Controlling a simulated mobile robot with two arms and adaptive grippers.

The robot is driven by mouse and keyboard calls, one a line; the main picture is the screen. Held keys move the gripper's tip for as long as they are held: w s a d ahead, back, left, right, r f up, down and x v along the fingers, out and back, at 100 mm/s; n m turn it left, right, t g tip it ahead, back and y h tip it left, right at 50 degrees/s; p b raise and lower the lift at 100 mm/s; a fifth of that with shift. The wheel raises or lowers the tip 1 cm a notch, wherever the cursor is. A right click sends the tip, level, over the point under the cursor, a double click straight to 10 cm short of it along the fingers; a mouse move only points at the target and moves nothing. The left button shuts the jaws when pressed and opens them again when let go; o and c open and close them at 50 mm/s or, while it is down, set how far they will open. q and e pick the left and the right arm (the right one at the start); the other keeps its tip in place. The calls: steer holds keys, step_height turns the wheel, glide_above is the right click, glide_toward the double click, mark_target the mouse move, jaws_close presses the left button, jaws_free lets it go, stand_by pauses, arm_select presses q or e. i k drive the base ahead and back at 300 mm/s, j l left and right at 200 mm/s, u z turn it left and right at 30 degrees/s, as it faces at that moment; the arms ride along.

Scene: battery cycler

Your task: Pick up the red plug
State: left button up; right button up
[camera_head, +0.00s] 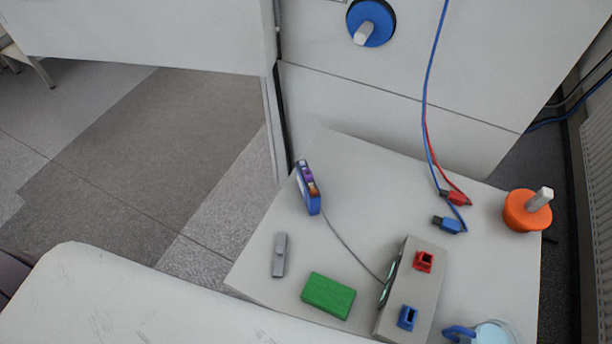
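The red plug (457,198) lies on the white table (355,165) toward the back right. It sits at the end of a red cable (436,155) that hangs down from above. A blue plug (447,224) on a blue cable lies just in front of it. A grey box (410,296) at the table's front has a red socket (423,261) and a blue socket (407,318) on its top, and both look empty. Neither gripper shows in the head view.
A green block (328,296), a grey stick-like object (280,254) and a blue battery-like pack (307,187) stand or lie to the left. An orange knobbed cylinder (527,209) stands at the right edge. A light-blue cup (494,333) is at the front. The table's middle is mostly clear.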

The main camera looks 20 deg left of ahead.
mark_target(458, 199)
steer(key=z, duration=0.75)
